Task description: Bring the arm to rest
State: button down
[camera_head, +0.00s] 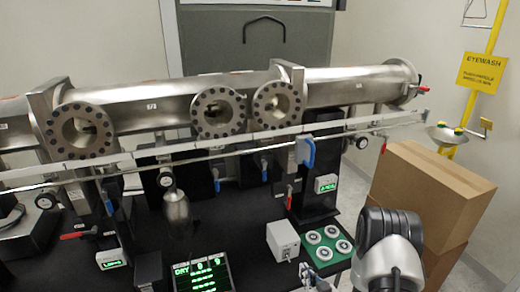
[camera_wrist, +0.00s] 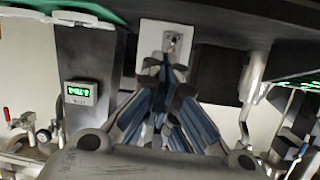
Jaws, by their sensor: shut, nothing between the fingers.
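My gripper (camera_wrist: 164,66) shows in the wrist view with its blue-grey fingers drawn together and nothing between them. Its fingertips overlap a pale box with a small metal knob (camera_wrist: 171,40) in the picture; I cannot tell whether they touch it. In the head view, a grey box with a small knob (camera_head: 283,241) stands on the black bench. My arm's grey and black joint (camera_head: 388,245) fills the lower right of the head view. Part of my gripper shows at the bottom edge, mostly cut off.
A steel vacuum tube with flanged ports (camera_head: 219,112) runs across the bench, with a long rail (camera_head: 230,144) before it. A green mat (camera_head: 318,262) holds several round parts. A readout (camera_head: 200,273) stands at the front. Cardboard boxes (camera_head: 425,200) and a yellow eyewash (camera_head: 449,135) are at right.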

jog(key=s+d+r+g+h+b, duration=0.1)
jog(key=s+r+g+h, duration=0.1)
jog(key=r, duration=0.9)
jog(key=s+d+r+g+h+b, duration=0.1)
jog(key=s+d+r+g+h, duration=0.15)
jog(key=r, duration=0.85)
jog(key=s+a+r+g, duration=0.1)
jog(key=s+a+r, duration=0.1)
jog(key=s, duration=0.7)
jog(key=s+a+r+m+g+b, duration=0.1)
jog(key=s+a+r+g, duration=0.1)
jog(key=s, duration=0.7)
jog(key=s+a+r+m+g, duration=0.1)
jog(key=s+a+r+g, duration=0.1)
jog(key=s, duration=0.7)
jog(key=shift+s+r+y, duration=0.3)
jog(key=shift+s+y, duration=0.05)
jog(key=shift+s, duration=0.05)
jog(key=c, duration=2.3)
grip_release()
jog(key=shift+a, duration=0.1)
